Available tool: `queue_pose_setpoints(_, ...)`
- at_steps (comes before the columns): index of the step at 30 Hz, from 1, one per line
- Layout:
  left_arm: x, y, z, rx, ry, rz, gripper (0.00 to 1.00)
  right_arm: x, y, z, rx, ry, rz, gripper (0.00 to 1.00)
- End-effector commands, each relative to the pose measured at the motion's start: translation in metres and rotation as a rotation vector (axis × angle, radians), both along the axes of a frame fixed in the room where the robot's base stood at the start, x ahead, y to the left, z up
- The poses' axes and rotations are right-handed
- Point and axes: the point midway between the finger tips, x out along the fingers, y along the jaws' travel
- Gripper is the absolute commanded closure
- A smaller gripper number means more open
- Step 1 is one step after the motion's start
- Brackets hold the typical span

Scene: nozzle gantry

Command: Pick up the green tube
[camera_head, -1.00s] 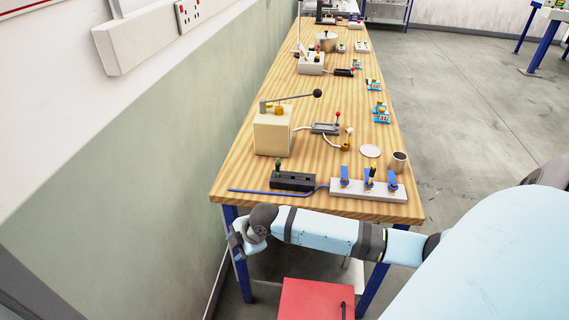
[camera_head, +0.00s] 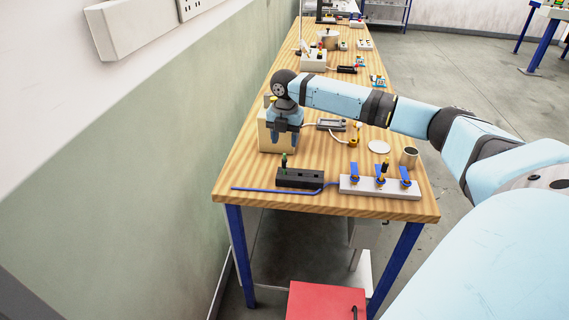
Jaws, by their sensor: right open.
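A small dark green tube (camera_head: 284,161) stands upright in a black block (camera_head: 300,178) near the front end of the wooden bench. It is small in the picture, so its detail is hard to make out. My right gripper (camera_head: 284,150) points down just above the tube, with its jaws open and empty. Whether the fingertips reach the tube's top cannot be told. My left gripper is not in view.
A beige box (camera_head: 264,136) stands behind my right gripper, partly hidden. A white rack (camera_head: 350,187) with blue holders stands right of the black block. A blue rod (camera_head: 258,190) lies at the bench's front. A cup (camera_head: 409,157) and white disc (camera_head: 379,147) are at right.

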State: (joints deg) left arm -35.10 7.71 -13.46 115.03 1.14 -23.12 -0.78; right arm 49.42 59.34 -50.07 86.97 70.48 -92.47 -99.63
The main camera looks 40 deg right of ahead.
Motion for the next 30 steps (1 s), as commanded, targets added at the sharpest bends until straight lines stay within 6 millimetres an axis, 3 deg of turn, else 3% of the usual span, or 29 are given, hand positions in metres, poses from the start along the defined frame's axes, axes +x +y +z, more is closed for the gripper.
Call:
queue_pose_setpoints(3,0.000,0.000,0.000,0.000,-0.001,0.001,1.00,0.000,0.000,-0.022,0.000,0.001,-0.001,0.50)
queue_pose_setpoints(11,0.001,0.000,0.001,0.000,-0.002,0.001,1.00,0.000,0.001,-0.043,0.000,-0.001,-0.001,0.50)
queue_pose_setpoints(19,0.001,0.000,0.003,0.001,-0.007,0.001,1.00,-0.001,0.002,-0.081,-0.001,0.000,-0.002,0.50)
queue_pose_setpoints(29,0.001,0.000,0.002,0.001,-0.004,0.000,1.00,-0.001,0.002,-0.090,-0.001,-0.003,-0.001,0.50)
queue_pose_setpoints(30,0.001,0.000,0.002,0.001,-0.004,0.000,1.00,-0.001,0.002,-0.090,-0.001,-0.003,-0.001,0.57)
